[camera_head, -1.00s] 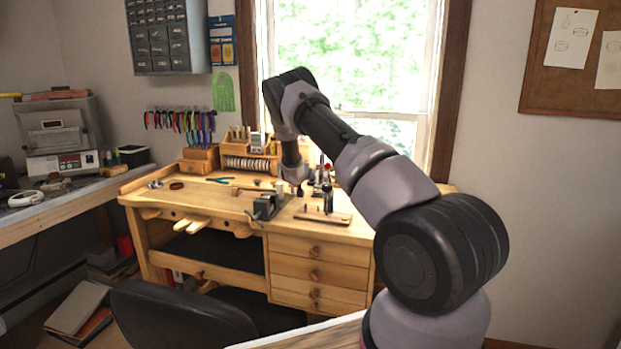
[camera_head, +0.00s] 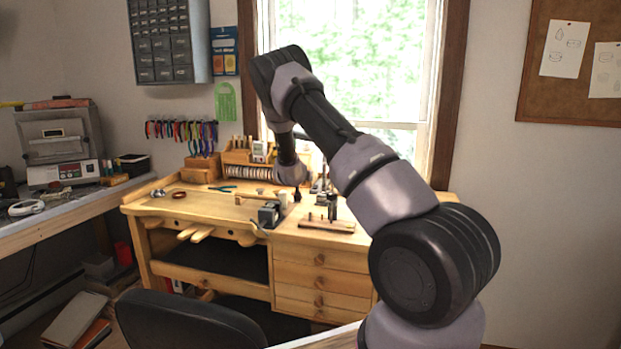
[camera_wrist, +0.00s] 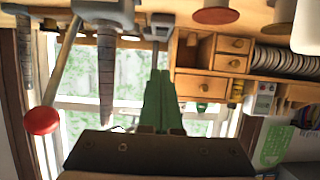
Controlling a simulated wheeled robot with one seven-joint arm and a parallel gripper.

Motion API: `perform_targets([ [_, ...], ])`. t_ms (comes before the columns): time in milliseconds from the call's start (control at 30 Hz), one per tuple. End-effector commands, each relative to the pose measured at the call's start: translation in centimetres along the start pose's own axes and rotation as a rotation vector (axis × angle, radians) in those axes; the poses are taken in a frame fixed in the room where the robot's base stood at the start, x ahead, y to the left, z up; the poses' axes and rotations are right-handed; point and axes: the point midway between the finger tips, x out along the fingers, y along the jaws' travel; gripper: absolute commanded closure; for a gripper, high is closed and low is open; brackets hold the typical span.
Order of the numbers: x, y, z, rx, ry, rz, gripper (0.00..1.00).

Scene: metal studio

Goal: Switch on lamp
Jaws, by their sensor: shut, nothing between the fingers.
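I cannot make out a lamp or its switch in either view. My gripper (camera_wrist: 158,85) shows in the wrist view as two green fingers pressed together, with nothing between them. Its tips point towards the tools at the back of the wooden workbench (camera_head: 160,208). In the head view my arm reaches over the bench and hides part of its back right. The wrist view is upside down; in it a grey tool with a long ribbed shaft (camera_wrist: 106,75) and a rod with a red ball (camera_wrist: 42,121) are left of the fingers.
A small grey machine (camera_head: 269,214) and a wooden board with a post (camera_head: 327,226) stand on the bench. Small wooden drawers (camera_wrist: 225,63) are right of the fingers in the wrist view. A dark chair (camera_head: 190,322) is in front. The bench's left top is mostly clear.

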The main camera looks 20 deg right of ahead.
Motion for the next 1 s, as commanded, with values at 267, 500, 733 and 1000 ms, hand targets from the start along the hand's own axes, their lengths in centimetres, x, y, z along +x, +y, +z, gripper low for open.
perform_targets([
  [267, -3.0, 0.0, 0.7, 0.001, 0.001, 0.000, 1.00],
  [500, -3.2, 0.0, 0.8, 0.001, 0.001, 0.000, 1.00],
  [733, -3.2, 0.0, 0.8, 0.001, 0.001, 0.000, 1.00],
  [1000, -6.1, 0.1, -2.6, 0.087, -0.086, -0.065, 1.00],
])
